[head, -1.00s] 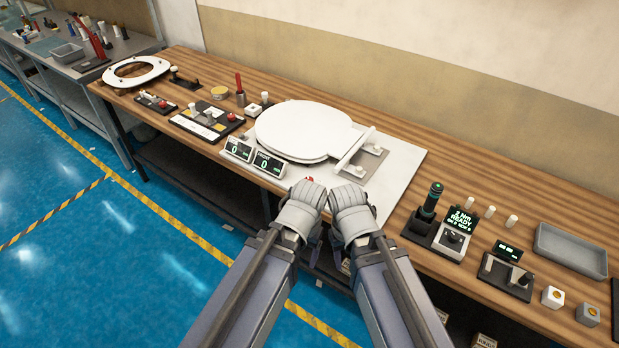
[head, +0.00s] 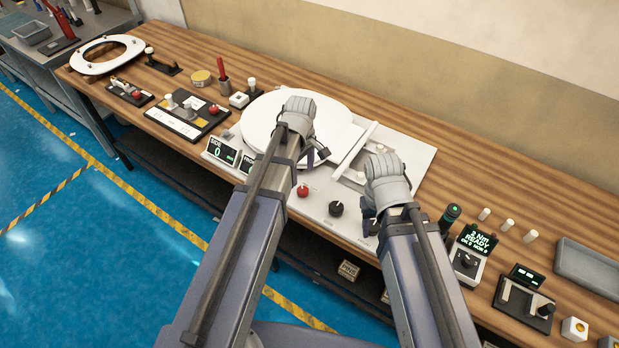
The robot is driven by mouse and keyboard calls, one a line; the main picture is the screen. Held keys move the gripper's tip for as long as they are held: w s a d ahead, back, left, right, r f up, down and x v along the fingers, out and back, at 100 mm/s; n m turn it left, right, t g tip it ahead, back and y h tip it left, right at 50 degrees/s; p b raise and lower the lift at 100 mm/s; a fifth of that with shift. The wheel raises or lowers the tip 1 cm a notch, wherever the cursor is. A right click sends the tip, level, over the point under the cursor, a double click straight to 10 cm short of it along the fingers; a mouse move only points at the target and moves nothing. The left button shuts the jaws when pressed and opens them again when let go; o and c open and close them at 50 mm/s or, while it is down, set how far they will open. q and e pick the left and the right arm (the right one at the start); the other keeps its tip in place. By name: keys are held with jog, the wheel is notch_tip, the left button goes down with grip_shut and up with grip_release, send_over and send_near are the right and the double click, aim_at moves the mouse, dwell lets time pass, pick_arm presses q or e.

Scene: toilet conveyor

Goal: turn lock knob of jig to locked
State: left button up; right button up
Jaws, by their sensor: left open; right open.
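The jig is a white plate (head: 415,160) on the wooden bench, with a round white toilet lid (head: 262,112) and a pale bracket (head: 357,146) on it. Along its front edge are a red knob (head: 303,190) and a black knob (head: 336,209). My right gripper (head: 369,207) is open over the plate's front right, close to the dark knobs; contact cannot be told.
Small displays (head: 222,152) stand at the jig's front left, partly behind my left arm. A torque driver (head: 448,216) and a READY display (head: 478,240) stand to the right. A grey tray (head: 590,268) lies at the far right. The bench behind the jig is clear.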

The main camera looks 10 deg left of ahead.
aim_at(303, 190)
pick_arm(q)
jog(key=shift+f, duration=0.1)
pick_arm(e)
jog(key=shift+f, duration=0.1)
pick_arm(q)
notch_tip(303, 190, down, 8)
jog(key=b, duration=0.8)
pick_arm(e)
notch_tip(303, 190, down, 8)
jog(key=shift+r, duration=0.2)
pick_arm(q)
jog(key=shift+r, duration=0.2)
grip_shut()
